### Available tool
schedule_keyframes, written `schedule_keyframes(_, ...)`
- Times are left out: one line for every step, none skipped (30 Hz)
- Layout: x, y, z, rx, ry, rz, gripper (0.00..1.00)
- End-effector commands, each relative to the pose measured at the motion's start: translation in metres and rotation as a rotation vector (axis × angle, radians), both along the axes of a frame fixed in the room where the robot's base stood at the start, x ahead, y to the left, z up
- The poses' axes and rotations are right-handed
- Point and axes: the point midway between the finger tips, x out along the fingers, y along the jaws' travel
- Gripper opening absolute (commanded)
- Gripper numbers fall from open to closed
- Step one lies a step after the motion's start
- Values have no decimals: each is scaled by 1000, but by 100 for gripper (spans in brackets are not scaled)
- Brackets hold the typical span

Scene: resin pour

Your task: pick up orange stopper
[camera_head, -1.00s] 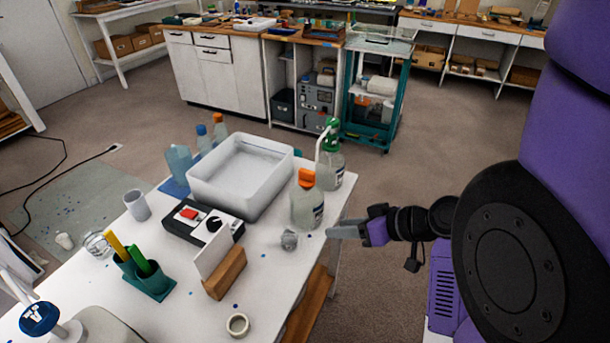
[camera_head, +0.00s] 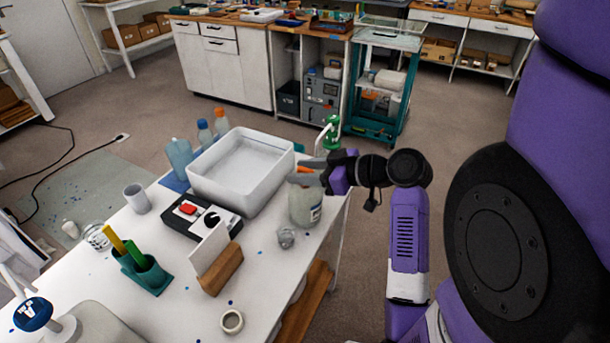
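The orange stopper (camera_head: 305,170) sits at the top of a clear bottle (camera_head: 304,208) with a label, near the right edge of the white table. Only bits of the orange show, as my gripper (camera_head: 303,172) covers much of it. My gripper comes in from the right at the height of the stopper. Its two grey fingers are apart, with orange showing between them. I cannot tell whether they touch the stopper or have closed on it.
A white tray (camera_head: 206,186) stands left of the bottle, and a green-topped bottle (camera_head: 331,134) stands behind. The table's right edge is close.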

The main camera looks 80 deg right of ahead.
Motion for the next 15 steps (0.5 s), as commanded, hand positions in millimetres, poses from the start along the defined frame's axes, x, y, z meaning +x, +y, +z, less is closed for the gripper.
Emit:
schedule_keyframes(7,-2,-1,1,1,2,40)
schedule_keyframes(10,-3,-3,2,1,1,40)
schedule_keyframes(14,-4,-5,2,1,1,40)
schedule_keyframes(17,-4,-6,1,1,2,40)
schedule_keyframes(19,-5,-7,0,0,1,40)
schedule_keyframes(20,-5,-8,0,0,0,40)
schedule_keyframes(21,-6,-9,0,1,-1,40)
schedule_keyframes(22,-6,-9,0,1,-1,40)
schedule_keyframes(22,-6,-9,0,1,-1,40)
schedule_keyframes(22,-6,-9,0,1,-1,40)
schedule_keyframes(22,-6,-9,0,1,-1,40)
schedule_keyframes(22,-6,-9,0,1,-1,40)
schedule_keyframes(22,-6,-9,0,1,-1,40)
schedule_keyframes(22,-6,-9,0,1,-1,38)
schedule_keyframes(22,-6,-9,0,1,-1,30)
